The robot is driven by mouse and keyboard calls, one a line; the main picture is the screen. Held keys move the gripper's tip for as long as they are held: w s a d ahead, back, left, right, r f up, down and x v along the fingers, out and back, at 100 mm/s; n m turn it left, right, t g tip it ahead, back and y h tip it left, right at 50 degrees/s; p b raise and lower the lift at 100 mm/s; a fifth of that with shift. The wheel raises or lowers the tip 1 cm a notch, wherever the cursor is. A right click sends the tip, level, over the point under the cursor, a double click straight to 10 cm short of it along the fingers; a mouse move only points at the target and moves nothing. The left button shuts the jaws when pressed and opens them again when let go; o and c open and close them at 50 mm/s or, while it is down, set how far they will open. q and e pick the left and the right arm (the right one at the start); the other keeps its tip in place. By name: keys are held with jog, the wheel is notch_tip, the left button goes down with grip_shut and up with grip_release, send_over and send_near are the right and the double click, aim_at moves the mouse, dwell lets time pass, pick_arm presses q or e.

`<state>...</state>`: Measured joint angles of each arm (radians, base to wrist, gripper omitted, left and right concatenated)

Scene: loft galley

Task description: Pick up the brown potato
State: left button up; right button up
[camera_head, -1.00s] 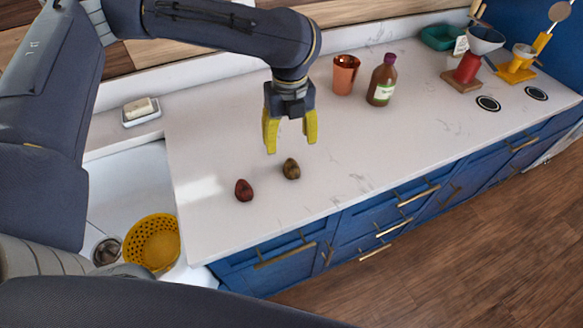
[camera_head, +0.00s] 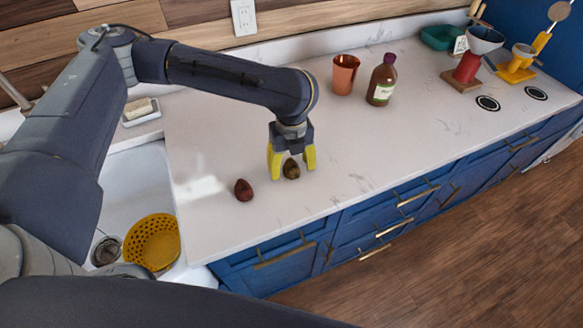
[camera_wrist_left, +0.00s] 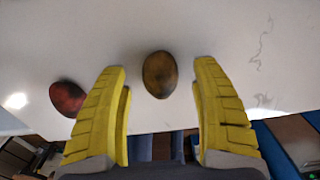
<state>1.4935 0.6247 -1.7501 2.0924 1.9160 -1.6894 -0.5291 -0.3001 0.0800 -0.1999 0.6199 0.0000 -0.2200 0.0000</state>
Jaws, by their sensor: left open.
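The brown potato (camera_head: 291,169) lies on the white counter; it also shows in the left wrist view (camera_wrist_left: 160,74). My left gripper (camera_head: 292,172) is open, its yellow fingers on either side of the potato in the head view. In the left wrist view my left gripper (camera_wrist_left: 160,78) has a finger to each side, with clear gaps between them and the potato. A dark red potato-like item (camera_head: 243,190) lies to the left, outside the fingers; it also shows in the left wrist view (camera_wrist_left: 67,98). My right gripper is not in view.
A copper cup (camera_head: 345,75) and a brown bottle (camera_head: 382,80) stand behind on the counter (camera_head: 390,140). A yellow colander (camera_head: 152,243) sits in the sink at left. A soap dish (camera_head: 142,115) is at the back left. The counter right of the potato is clear.

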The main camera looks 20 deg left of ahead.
pick_arm(q)
jog(key=shift+f, duration=0.55)
jog(key=c, duration=1.4)
